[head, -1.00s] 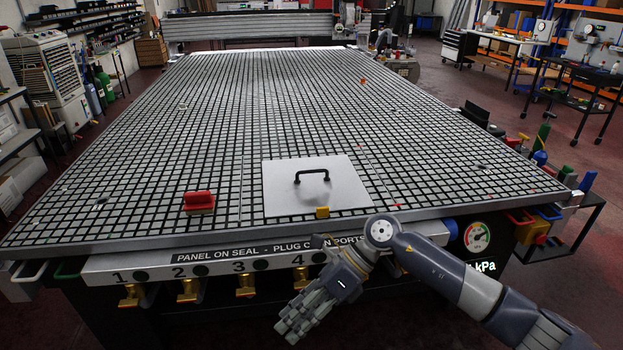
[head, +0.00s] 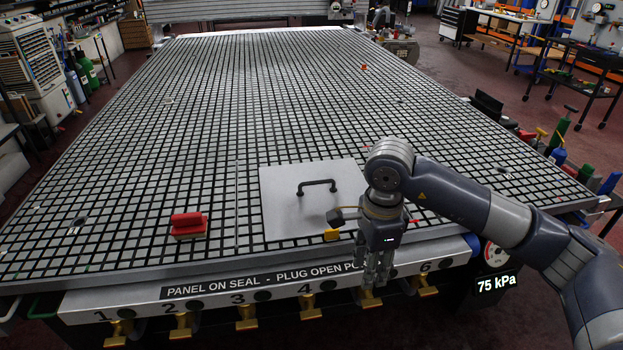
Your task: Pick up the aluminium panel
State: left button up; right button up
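The aluminium panel (head: 283,216) is a flat, light grey square lying on the grid table (head: 215,120) near its front edge. A black arched handle (head: 317,184) stands up from the panel. My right gripper (head: 374,278) points downward in front of the table's front edge, to the right of and nearer than the panel, apart from the handle. Its fingers look close together, but I cannot tell if they are open or shut. My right arm hides the panel's right edge. My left gripper is not in view.
A red block (head: 188,225) lies left of the panel. Brass valves (head: 246,318) line the front below the numbered rail. A display (head: 496,283) reads 75 kPa. The grid behind the panel is mostly clear.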

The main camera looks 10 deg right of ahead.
aim_at(297, 199)
jog(key=i, duration=1.35)
